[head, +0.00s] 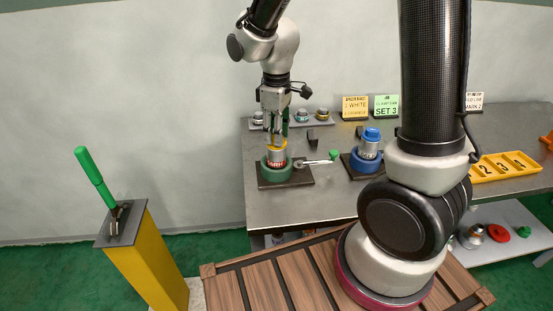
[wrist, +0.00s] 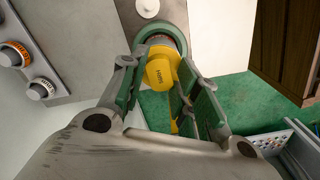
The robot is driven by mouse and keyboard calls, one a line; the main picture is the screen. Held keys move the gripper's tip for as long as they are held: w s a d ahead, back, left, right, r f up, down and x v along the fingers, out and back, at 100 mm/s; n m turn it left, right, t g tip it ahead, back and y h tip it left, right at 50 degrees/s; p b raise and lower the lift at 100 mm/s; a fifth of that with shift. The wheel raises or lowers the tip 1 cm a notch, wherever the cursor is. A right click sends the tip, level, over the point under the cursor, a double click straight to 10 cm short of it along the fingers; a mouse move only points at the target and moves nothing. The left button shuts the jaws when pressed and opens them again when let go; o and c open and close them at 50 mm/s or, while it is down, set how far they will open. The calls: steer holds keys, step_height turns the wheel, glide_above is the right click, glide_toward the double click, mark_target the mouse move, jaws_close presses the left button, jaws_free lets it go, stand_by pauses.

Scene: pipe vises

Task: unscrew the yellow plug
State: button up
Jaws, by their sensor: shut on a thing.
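The yellow plug (head: 275,148) is on top of a short upright metal pipe (head: 278,157) with a red label band. The pipe stands in a round green vise (head: 277,172) on a dark plate on the workbench. My gripper (head: 277,138) points straight down at the plug and is shut on it.
A blue vise (head: 363,161) with a blue-capped pipe stands right of the green one. Several fittings sit on a back strip (head: 290,124). A yellow post (head: 150,260) with a green lever stands at left. A yellow numbered tray (head: 505,166) lies right.

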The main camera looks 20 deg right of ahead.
steer(key=n, duration=0.5)
steer(key=shift+n, duration=0.3)
steer(key=n, duration=0.4)
steer(key=shift+n, duration=0.4)
steer(key=shift+n, duration=0.9)
steer(key=n, duration=1.2)
steer(key=shift+n, duration=0.3)
steer(key=o, duration=0.9)
steer(key=shift+o, duration=0.2)
steer(key=shift+r, duration=0.1)
